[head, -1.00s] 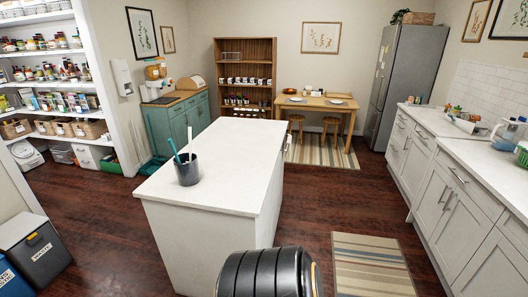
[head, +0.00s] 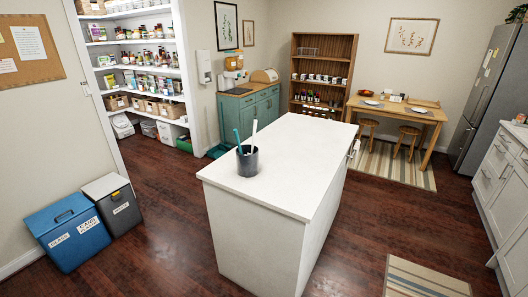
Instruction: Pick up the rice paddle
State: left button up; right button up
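A dark cup (head: 247,164) stands upright on the white top of the island (head: 285,175), near its left end. A white utensil (head: 254,133) and a teal utensil (head: 239,140) stick up out of the cup. Their lower parts are hidden inside it. I cannot tell whether either one is the rice paddle, and no other paddle can be made out. Neither of my grippers is in view.
Blue (head: 70,235) and grey (head: 113,206) bins stand by the left wall. Pantry shelves (head: 150,97), a teal cabinet (head: 250,113) and a wooden table (head: 398,110) stand farther back. Dark floor (head: 160,250) is clear left of the island.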

aim_at(255, 121)
jog(key=u, duration=3.65)
jog(key=z, duration=3.65)
jog(key=i+j+z, duration=0.1)
jog(key=i+j, duration=0.4)
jog(key=j, duration=0.2)
jog(key=i+j+z, duration=0.25)
jog(key=i+j, duration=0.25)
jog(key=j, duration=0.2)
jog(key=i+j, duration=0.2)
jog(key=j, duration=0.2)
jog(key=i+j+z, duration=0.15)
jog(key=j, duration=0.25)
jog(key=i+j, duration=0.25)
jog(key=j, duration=0.2)
jog(key=i+j+z, duration=0.15)
jog(key=j, duration=0.25)
jog(key=i, duration=0.05)
